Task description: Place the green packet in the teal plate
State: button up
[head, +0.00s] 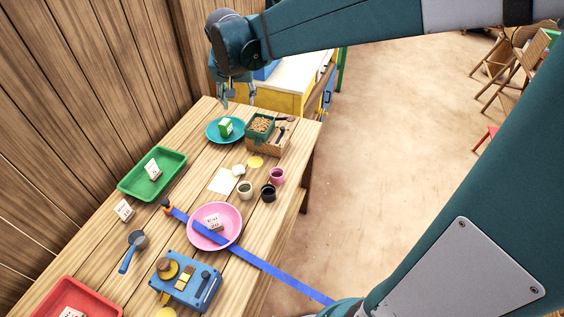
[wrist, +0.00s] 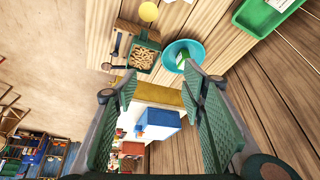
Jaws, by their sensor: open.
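The green packet (head: 225,127) stands on the teal plate (head: 211,136) at the far end of the wooden table. In the wrist view the packet (wrist: 182,60) shows inside the teal plate (wrist: 170,50), partly behind a finger of my gripper. My gripper (head: 238,100) is open and empty, raised above the far end of the table, apart from the packet. Its two fingers (wrist: 158,110) stand wide apart in the wrist view with nothing between them.
A green box of brown pieces (head: 261,124) stands right of the teal plate. A green tray (head: 178,160), a pink plate (head: 235,212), cups, a blue weight box (head: 190,292) and a red tray (head: 98,293) are nearer. A yellow-and-white cabinet (head: 291,85) stands behind the table.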

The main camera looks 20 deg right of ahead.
jog(key=s+d+f+n+t+y, duration=0.1)
jog(key=s+n, duration=0.3)
jog(key=s, duration=2.7)
jog(key=shift+d+n+t+y, duration=0.3)
jog(key=shift+n+t, duration=0.1)
jog(key=shift+t, duration=0.3)
